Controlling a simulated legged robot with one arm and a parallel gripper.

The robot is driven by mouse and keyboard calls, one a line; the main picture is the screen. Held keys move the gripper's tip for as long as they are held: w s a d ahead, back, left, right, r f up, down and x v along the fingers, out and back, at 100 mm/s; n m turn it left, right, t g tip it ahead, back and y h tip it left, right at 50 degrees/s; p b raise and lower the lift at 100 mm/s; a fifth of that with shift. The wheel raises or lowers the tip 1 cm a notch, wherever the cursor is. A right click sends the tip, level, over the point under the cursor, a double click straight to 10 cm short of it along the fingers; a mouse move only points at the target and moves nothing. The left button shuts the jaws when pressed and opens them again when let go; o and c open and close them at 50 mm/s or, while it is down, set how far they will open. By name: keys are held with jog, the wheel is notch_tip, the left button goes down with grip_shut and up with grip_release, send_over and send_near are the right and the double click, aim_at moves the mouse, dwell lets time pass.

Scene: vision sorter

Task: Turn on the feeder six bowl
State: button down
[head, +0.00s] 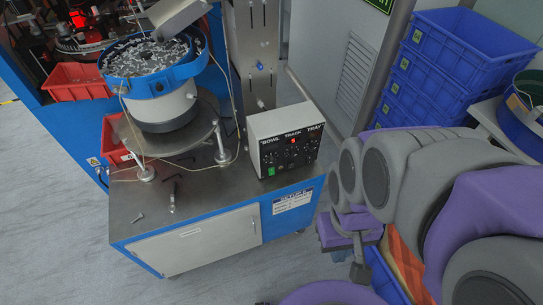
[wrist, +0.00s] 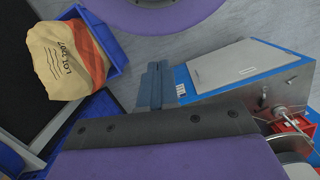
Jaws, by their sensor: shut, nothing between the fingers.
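The feeder bowl (head: 150,88) is a blue-rimmed bowl full of small metal parts, on a round plate above the cabinet top. The panel has several small knobs or switches, a red element (head: 293,141) and a green one (head: 271,171). My gripper's narrow fingers (wrist: 154,86) are together and empty in the wrist view, above the floor beside the cabinet. In the head view my gripper (head: 358,268) is low and right of the control box, apart from it.
The cabinet (head: 208,243) also shows in the wrist view (wrist: 245,68). Loose tools (head: 172,197) lie on its top. Red bins (head: 78,80) are at the left. Blue crates (head: 440,70) are stacked at the right. A blue crate (wrist: 116,50) holds a paper sack (wrist: 64,58).

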jog(key=w+d+f+n+t+b, duration=0.1)
jog(key=w+d+f+n+t, duration=0.15)
jog(key=w+f, duration=0.4)
jog(key=w+d+f+n+t, duration=0.1)
jog(key=w+d+f+n, duration=0.2)
jog(key=w, duration=0.7)
jog(key=n+t+y+b, duration=0.3)
jog(key=n+t+y, duration=0.45)
jog(key=n, duration=0.75)
send_near(272, 172)
jog(key=s+f+t+h, duration=0.2)
jog(key=s+f, duration=0.1)
jog(key=s, duration=0.3)
jog(key=s+t, duration=0.1)
jog(key=s+f+t, duration=0.1)
jog(key=t, duration=0.1)
jog(key=s+t, duration=0.1)
jog(key=shift+s+a+f+h+b, duration=0.25)
jog(key=shift+s+f+b, duration=0.05)
jog(key=shift+s+f, duration=0.1)
jog(key=shift+w, duration=0.1)
jog(key=b+x, duration=0.1)
jog(key=x, duration=0.3)
jog(key=b+x, duration=0.2)
jog(key=x, duration=0.3)
jog(key=b+x, duration=0.1)
jog(key=x, duration=0.4)
jog(key=shift+r+b, duration=0.3)
